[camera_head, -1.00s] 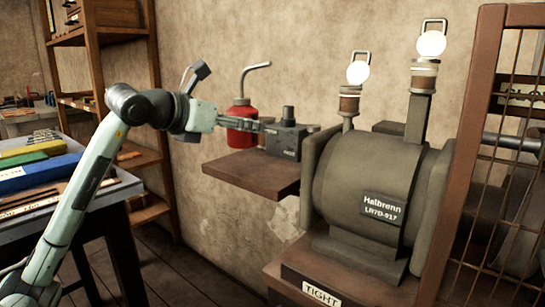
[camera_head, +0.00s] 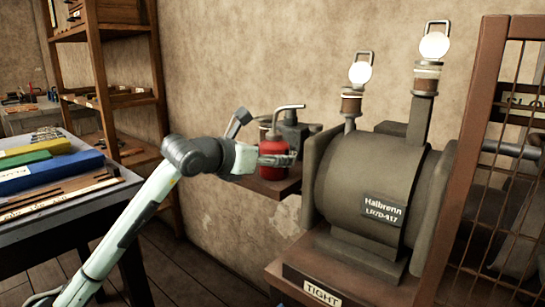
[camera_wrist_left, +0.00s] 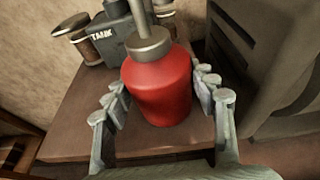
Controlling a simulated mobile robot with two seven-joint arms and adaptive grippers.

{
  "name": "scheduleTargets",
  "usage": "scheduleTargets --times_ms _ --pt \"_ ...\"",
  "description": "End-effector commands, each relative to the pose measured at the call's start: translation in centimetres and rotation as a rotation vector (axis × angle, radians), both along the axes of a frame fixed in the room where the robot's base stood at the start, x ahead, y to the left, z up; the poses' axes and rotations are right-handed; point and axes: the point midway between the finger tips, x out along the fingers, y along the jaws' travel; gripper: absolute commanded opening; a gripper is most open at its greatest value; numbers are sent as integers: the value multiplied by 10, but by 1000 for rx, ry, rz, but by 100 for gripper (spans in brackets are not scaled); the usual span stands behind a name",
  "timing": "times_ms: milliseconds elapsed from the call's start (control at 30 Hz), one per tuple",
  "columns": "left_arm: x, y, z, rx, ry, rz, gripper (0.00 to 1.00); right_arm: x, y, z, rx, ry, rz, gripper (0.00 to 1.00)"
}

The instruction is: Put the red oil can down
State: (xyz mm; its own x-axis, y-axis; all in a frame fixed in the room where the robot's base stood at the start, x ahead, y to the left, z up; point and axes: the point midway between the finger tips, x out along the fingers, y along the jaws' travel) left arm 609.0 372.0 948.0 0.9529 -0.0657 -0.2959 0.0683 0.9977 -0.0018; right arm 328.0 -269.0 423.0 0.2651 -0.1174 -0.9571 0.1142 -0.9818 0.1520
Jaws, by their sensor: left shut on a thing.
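The red oil can (camera_head: 272,166) has a grey cap and a bent spout and looks about upright. My left gripper (camera_head: 278,159) is shut on it, with a finger on each side of its body. In the left wrist view the can (camera_wrist_left: 160,88) stands out between the two fingers (camera_wrist_left: 158,92). It is over the brown wall shelf (camera_wrist_left: 75,125), in front of a dark block marked TANK. I cannot tell whether its base touches the shelf. In the head view the can and gripper hide part of the shelf (camera_head: 289,186). My right gripper is not in view.
The dark TANK block (camera_head: 297,134) stands at the back of the shelf. The large grey machine (camera_head: 375,190) with two lit lamps is close on the right. A table with coloured boxes (camera_head: 60,172) and a wooden rack are at left.

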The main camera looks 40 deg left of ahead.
Motion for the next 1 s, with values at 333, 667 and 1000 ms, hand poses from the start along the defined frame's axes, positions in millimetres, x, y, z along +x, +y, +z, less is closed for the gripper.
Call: scheduleTargets --times_ms 333,667,1000 --pt "0 0 -1 0 0 0 77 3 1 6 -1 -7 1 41" --pt "0 0 0 0 1 0 77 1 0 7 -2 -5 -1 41" --pt "-51 3 13 4 -1 1 77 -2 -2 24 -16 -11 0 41"
